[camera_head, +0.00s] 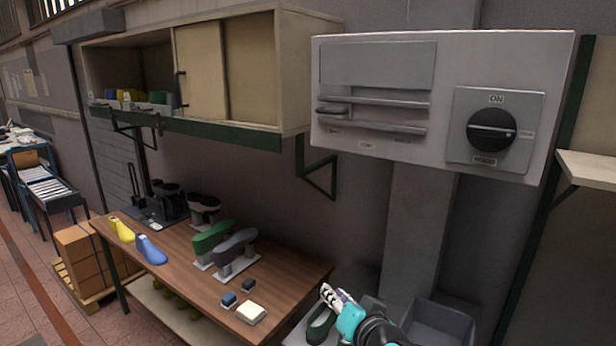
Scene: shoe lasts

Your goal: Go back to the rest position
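My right gripper (334,297) shows at the bottom middle, on an arm that comes in from the bottom right. It is beside the right end of the wooden table (185,262), above a dark green object. Its white and dark fingers are small in view and I cannot tell whether they are open or shut. My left gripper is not in view. On the table lie a yellow shoe last (121,230) and a blue shoe last (150,249). A green last (211,236) and a grey last (236,243) are on stands.
A control box (380,130) with a dark rotary knob (492,131) hangs on the wall at upper right. A shelf cabinet (252,70) hangs at upper left. A grey bin (440,322) is right of my gripper. Cardboard boxes (84,258) stand left of the table.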

